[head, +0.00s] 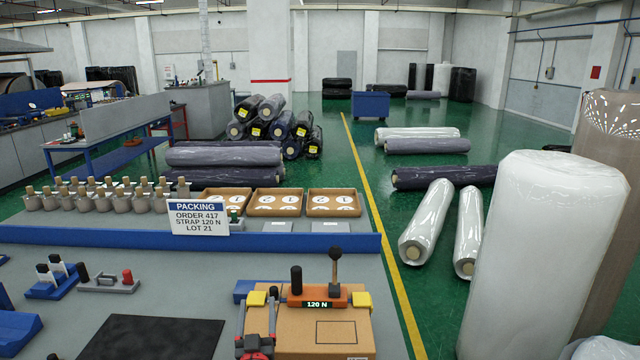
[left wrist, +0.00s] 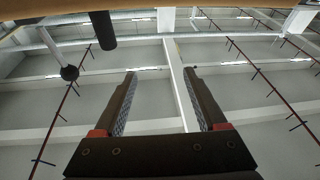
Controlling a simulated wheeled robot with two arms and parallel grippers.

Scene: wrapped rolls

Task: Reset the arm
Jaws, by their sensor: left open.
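My left gripper (head: 259,300) is at the bottom centre of the head view, in front of the left part of a brown carton (head: 295,335). Its fingers point up and stand apart. In the left wrist view the left gripper (left wrist: 160,76) is open, with nothing between its fingers and the ceiling behind them. An orange strapping tool (head: 318,298) reading "120 N" sits on the carton, with a black grip and a lever with a dark round knob. The black grip (left wrist: 102,30) and the knob (left wrist: 69,73) also show in the left wrist view. My right gripper is not in view.
A blue rail (head: 190,238) crosses the grey bench behind the carton. A "PACKING" sign (head: 198,217), trays (head: 334,203) and several small weights stand beyond it. A black mat (head: 155,338) lies left of my gripper. A tall wrapped roll (head: 540,250) stands at right.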

